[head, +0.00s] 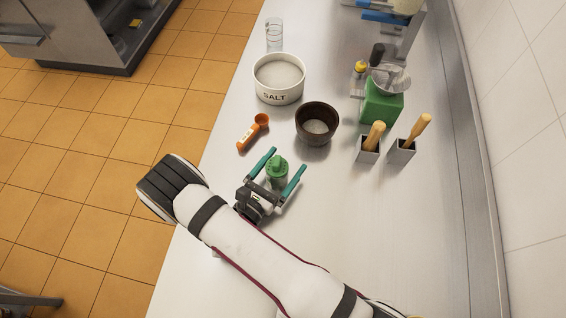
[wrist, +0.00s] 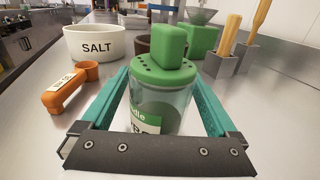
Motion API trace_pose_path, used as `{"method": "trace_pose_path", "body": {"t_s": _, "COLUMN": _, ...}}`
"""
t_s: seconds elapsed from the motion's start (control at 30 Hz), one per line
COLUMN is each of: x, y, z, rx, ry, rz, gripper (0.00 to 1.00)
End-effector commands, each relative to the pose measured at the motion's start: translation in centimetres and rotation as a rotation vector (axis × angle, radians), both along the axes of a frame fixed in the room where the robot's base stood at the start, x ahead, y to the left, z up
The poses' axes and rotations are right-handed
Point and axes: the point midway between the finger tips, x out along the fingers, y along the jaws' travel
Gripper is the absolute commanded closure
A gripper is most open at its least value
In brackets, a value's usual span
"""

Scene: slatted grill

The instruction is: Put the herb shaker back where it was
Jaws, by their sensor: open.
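The herb shaker (head: 277,170) has a green lid and a clear body with a green label. It stands upright on the steel counter (head: 330,240). In the wrist view the shaker (wrist: 160,100) is between the two teal fingers. My gripper (head: 283,165) is open, with one finger on each side of the shaker. In the wrist view (wrist: 160,95) a gap shows between the left finger and the shaker; on the right side I cannot tell whether they touch. The shaker's base is hidden behind the gripper's dark front bar.
An orange scoop (head: 252,132) lies to the left, and a brown bowl (head: 317,122) is beyond. Behind stand a white SALT pot (head: 278,80) and a glass (head: 274,35). A green box (head: 381,102) and two metal holders (head: 401,151) with wooden handles stand right. The near right counter is clear.

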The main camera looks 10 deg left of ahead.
Motion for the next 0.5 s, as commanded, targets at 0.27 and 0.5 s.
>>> {"method": "trace_pose_path", "body": {"t_s": 0.27, "x": -3.3, "y": 1.5, "z": 0.3, "rx": 0.000, "ry": -0.001, "rz": 0.007, "gripper": 0.06}}
{"method": "trace_pose_path", "body": {"t_s": 0.5, "x": -8.7, "y": 3.6, "z": 0.3, "rx": 0.001, "ry": 0.000, "rz": 0.005, "gripper": 0.06}}
